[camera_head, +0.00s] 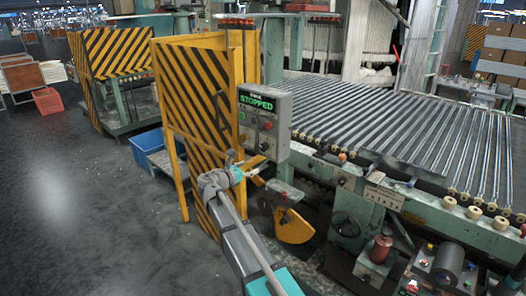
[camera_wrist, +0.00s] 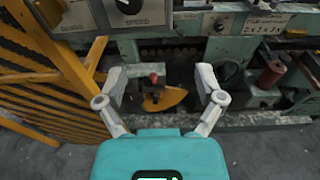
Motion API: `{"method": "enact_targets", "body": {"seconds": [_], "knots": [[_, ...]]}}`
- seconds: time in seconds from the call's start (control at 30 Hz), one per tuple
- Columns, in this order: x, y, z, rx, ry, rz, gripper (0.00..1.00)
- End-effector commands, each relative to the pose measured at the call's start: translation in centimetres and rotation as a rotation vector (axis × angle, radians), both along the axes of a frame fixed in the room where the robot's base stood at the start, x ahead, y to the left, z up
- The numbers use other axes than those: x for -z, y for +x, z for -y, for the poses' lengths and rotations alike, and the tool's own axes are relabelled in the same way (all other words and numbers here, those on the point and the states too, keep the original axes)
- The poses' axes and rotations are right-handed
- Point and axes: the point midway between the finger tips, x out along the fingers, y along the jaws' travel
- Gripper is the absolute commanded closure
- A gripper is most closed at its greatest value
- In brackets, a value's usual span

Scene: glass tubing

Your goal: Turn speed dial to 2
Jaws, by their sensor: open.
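The grey control box (camera_head: 264,118) shows a green "STOPPED" display, with coloured buttons below it. In the wrist view the lower part of the control box (camera_wrist: 110,16) is at the top left, with a black round knob (camera_wrist: 129,5) cut by the frame edge. A pale scale plate (camera_head: 384,192) with small marks is on the machine's front rail; it also shows in the wrist view (camera_wrist: 263,23).
Yellow-black striped guard panels (camera_head: 197,95) stand left of the box. A yellow curved part (camera_wrist: 165,99) with a red knob is beyond my fingers. The roller bed (camera_head: 400,130) and a dark red cylinder (camera_head: 381,248) are to the right. Open floor (camera_head: 80,210) is at left.

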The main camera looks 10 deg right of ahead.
Motion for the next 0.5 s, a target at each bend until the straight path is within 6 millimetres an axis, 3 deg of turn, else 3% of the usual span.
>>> {"method": "enact_targets", "body": {"seconds": [0.1,0.2,0.5], "knots": [[-1.0,1.4,-2.1,-0.044,-0.123,-0.034,0.13],[-1.5,1.7,-2.8,-0.058,-0.177,-0.048,0.13],[-1.7,1.8,-3.0,-0.062,-0.195,-0.054,0.13]]}}
